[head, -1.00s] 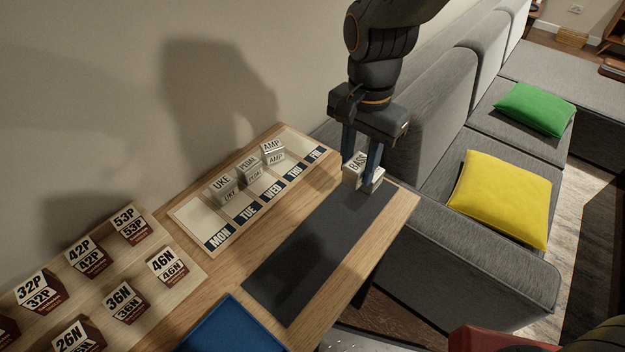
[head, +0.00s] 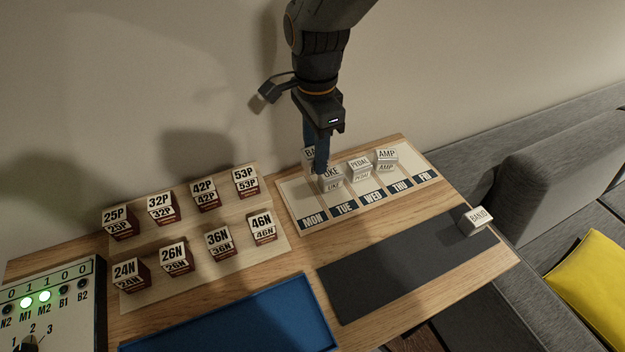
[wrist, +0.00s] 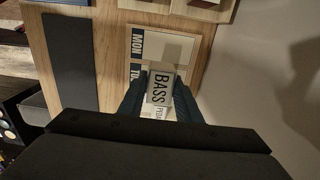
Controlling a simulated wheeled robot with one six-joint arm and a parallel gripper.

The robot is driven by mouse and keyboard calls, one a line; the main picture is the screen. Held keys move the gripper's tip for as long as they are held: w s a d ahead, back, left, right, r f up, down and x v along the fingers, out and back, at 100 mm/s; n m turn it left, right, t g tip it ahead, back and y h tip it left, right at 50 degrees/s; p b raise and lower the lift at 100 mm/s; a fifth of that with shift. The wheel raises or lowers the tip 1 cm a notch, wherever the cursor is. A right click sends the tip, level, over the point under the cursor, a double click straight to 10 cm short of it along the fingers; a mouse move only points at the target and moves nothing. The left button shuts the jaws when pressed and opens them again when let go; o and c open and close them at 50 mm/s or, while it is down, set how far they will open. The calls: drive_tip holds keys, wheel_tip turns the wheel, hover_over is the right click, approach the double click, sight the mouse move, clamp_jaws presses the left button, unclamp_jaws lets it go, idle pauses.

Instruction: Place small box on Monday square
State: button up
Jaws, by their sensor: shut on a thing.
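My gripper (head: 318,155) is shut on the small white box marked BASS (head: 308,154). The fingers partly cover this box in the head view. In the wrist view the BASS box (wrist: 159,87) sits between the two fingers (wrist: 160,98), lettering towards the camera. The Monday square (head: 299,199) is the pale leftmost panel above the MON label, and it looks bare. It also shows in the wrist view (wrist: 172,48), beyond the held box. The box is above the day board near the Monday and Tuesday columns; its exact height is unclear.
The UKE box (head: 331,180) stands on the Tuesday column, close beside my fingers. PEDAL (head: 360,168) and AMP (head: 386,159) boxes stand further right. A BANJO box (head: 477,220) is at the right end of the dark mat (head: 400,265). Numbered boxes stand left on a wooden rack (head: 275,241).

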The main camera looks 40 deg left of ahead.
drive_tip(key=a+f, duration=0.1)
drive_tip(key=s+f+p, duration=0.1)
drive_tip(key=f, duration=0.1)
drive_tip(key=s+a+f, duration=0.1)
drive_tip(key=f, duration=0.1)
drive_tip(key=shift+s+a, duration=0.25)
drive_tip(key=shift+a, duration=0.1)
drive_tip(key=shift+f+p, duration=0.85)
drive_tip(key=shift+f, duration=1.7)
drive_tip(key=shift+f, duration=0.15)
drive_tip(key=o, duration=1.1)
wheel_tip(320, 180, up, 12)
drive_tip(key=b, duration=0.3)
